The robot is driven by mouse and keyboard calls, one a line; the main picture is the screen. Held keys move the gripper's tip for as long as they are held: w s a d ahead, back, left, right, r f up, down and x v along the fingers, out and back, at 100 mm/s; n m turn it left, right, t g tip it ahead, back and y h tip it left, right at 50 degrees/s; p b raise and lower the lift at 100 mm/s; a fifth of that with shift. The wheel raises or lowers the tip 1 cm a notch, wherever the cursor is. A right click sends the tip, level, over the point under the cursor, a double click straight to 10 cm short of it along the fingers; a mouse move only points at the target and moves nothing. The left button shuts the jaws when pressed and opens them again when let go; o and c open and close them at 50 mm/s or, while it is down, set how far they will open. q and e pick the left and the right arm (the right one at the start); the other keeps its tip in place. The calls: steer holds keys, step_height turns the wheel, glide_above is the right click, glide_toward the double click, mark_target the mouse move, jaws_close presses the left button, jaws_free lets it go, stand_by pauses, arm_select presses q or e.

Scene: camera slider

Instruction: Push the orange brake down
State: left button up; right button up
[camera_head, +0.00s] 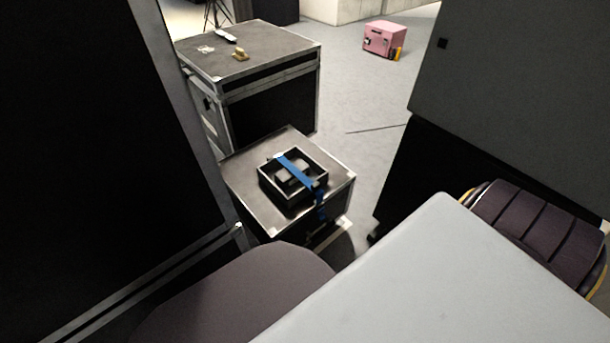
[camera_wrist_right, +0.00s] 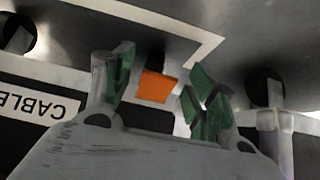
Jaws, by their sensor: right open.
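In the right wrist view the orange brake (camera_wrist_right: 157,86) shows as a small flat orange block below the metal edge of a case. My right gripper (camera_wrist_right: 160,68) is open, its two green-padded fingers on either side of the brake in the picture. I cannot tell whether either finger touches it. The brake's mounting is partly hidden behind the gripper body. My left gripper is not in view, and neither gripper shows in the head view.
A label reading CABLE (camera_wrist_right: 38,103) lies upside down beside the gripper. Dark round shapes (camera_wrist_right: 268,90) flank it. In the head view, flight cases (camera_head: 270,47) stand left of open floor (camera_head: 365,105), with a pink box (camera_head: 384,39) beyond. A pale surface (camera_head: 450,270) fills the front.

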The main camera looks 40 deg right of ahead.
steer(key=shift+s+r, duration=0.1)
steer(key=shift+s, duration=0.05)
steer(key=v, duration=1.1)
steer(key=shift+r, duration=0.3)
stand_by(0.6)
steer(key=shift+s, duration=0.1)
steer(key=shift+s, duration=0.1)
stand_by(0.6)
